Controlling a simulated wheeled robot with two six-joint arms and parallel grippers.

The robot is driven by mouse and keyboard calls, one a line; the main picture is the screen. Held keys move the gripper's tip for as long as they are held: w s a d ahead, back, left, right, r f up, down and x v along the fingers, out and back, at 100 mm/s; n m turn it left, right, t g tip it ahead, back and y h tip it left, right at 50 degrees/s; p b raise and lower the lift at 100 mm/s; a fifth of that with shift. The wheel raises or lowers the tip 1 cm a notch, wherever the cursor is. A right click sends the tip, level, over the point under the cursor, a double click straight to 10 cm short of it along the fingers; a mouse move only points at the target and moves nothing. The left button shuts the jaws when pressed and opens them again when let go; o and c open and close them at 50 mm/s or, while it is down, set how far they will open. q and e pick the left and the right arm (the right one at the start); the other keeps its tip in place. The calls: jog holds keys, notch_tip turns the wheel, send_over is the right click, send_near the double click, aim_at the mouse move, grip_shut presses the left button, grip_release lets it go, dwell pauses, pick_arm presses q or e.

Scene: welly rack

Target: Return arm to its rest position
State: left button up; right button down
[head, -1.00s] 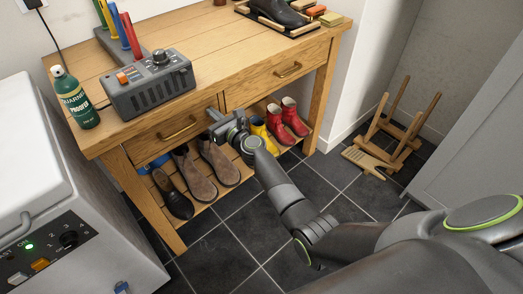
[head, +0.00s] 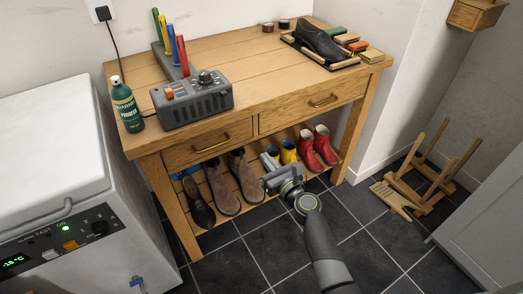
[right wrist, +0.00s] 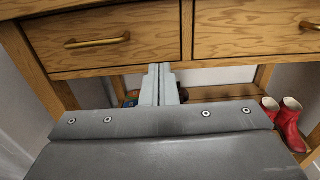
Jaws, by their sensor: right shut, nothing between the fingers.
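My right gripper (head: 270,162) is in front of the wooden bench, over the floor, by the front of the low shoe shelf. Its fingers are shut together with nothing between them. In the right wrist view the closed fingers (right wrist: 158,78) point toward the bench, just below the drawer fronts. My right arm (head: 325,250) comes up from the bottom of the head view. The gripper partly hides the yellow boots (head: 289,152) on the shelf. My left gripper is not in view.
Red boots (head: 325,146) and brown boots (head: 222,188) stand below. Tiled floor is clear between.

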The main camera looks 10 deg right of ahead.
jog(key=shift+s+d, duration=0.15)
jog(key=shift+s, duration=0.25)
jog(key=s+d+f+n+g+h+p, duration=0.1)
jog(key=s+d+f+n+g, duration=0.2)
jog(key=s+f+n, duration=0.5)
jog(key=s+d+f+n+g+h+p, duration=0.25)
jog(key=s+f, duration=0.35)
jog(key=f, duration=0.5)
jog(key=s+d+f+n+g+h+p, duration=0.1)
jog(key=s+d+f+n+g, duration=0.3)
jog(key=s+f+n, duration=0.45)
jog(key=s+d+f+n+g+h+p, duration=0.1)
jog(key=s+d+f+n+g, duration=0.1)
jog(key=s, duration=0.8)
jog(key=s+d+f+n+g, duration=0.2)
jog(key=s+f+n, duration=0.3)
jog(key=s, duration=0.5)
jog(key=s+d+f+n+g+h+p, duration=0.1)
jog(key=s+d+f+n+g, duration=0.1)
jog(key=s, duration=0.8)
jog(key=d+f+n, duration=0.1)
jog(key=d+n, duration=0.1)
jog(key=n, duration=0.1)
jog(key=shift+s+d+f+n+h+p, duration=0.15)
jog(key=shift+s+d+n+h+p, duration=0.05)
jog(key=shift+d+n+h+p, duration=0.15)
